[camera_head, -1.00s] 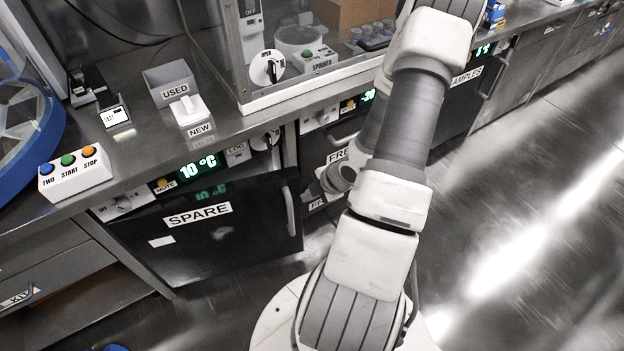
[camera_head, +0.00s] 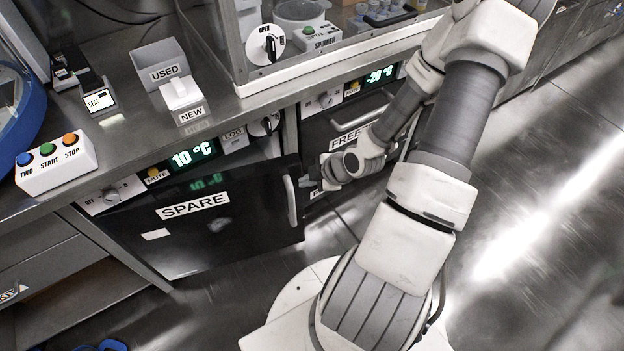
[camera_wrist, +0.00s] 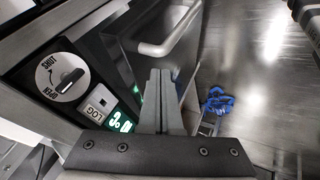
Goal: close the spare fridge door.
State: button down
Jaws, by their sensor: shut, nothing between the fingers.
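The spare fridge door (camera_head: 225,215) is a dark panel with a SPARE label, standing ajar. Its right edge juts out from the cabinet front, with a gap along its top. Its light vertical handle (camera_head: 290,200) is near that edge and also shows at the top of the wrist view (camera_wrist: 172,38). My gripper (camera_head: 318,172) is just right of the handle, in front of the neighbouring freezer; its tips are small and partly hard to make out there. In the wrist view my gripper (camera_wrist: 160,80) is shut and empty, its fingers pointing toward the door; contact cannot be told.
The freezer (camera_head: 345,125) with its own handle stands right of the spare fridge. The dial (camera_head: 265,125) and LOG box (camera_head: 234,139) sit above the door. A blue object (camera_wrist: 218,100) lies on the floor. Open floor (camera_head: 540,200) stretches to the right.

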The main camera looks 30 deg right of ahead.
aim_at(286, 176)
jog(key=b+x, duration=0.1)
jog(key=x, duration=0.5)
jog(key=shift+d+b, duration=0.1)
jog(key=shift+b, duration=0.25)
jog(key=shift+w+d+r, duration=0.1)
jog(key=shift+w+d, duration=0.1)
jog(key=shift+w, duration=0.4)
jog(key=shift+w+d+r, duration=0.15)
jog(key=shift+w+d, duration=0.05)
jog(key=shift+w, duration=0.4)
jog(key=shift+w+d, duration=0.1)
jog(key=shift+w, duration=0.5)
